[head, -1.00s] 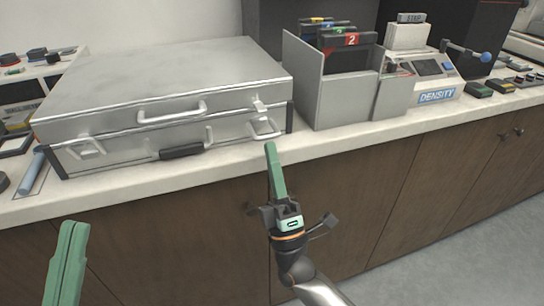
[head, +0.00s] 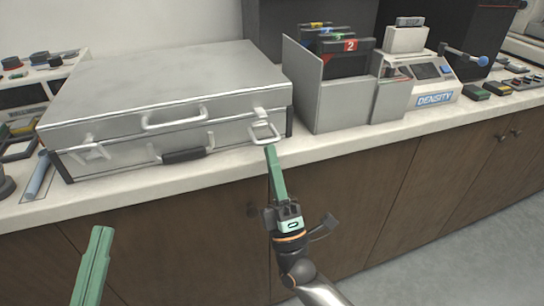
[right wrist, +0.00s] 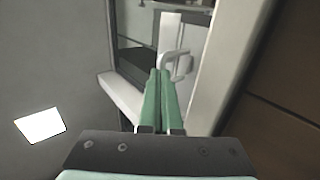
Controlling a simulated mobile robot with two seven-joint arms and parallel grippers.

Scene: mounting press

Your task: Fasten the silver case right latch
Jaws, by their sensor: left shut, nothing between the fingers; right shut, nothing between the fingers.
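The silver case (head: 165,85) lies closed-lidded on the counter at the left. Its right latch (head: 264,130) is a pale wire loop on the front face near the right corner, below a small catch plate (head: 261,113); the loop also shows in the right wrist view (right wrist: 178,63). My right gripper (head: 270,150) is shut and empty, its tips just below the loop; I cannot tell whether they touch it. The fingers also show in the right wrist view (right wrist: 160,72). My left gripper (head: 101,230) is shut and empty, low in front of the counter. The left latch (head: 90,150) shows too.
A grey rack (head: 318,95) with dark folders stands close to the case's right side. A device marked DENSITY (head: 434,92) stands further right. A light blue cylinder (head: 37,175) lies left of the case. The counter's front strip (head: 345,145) is clear.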

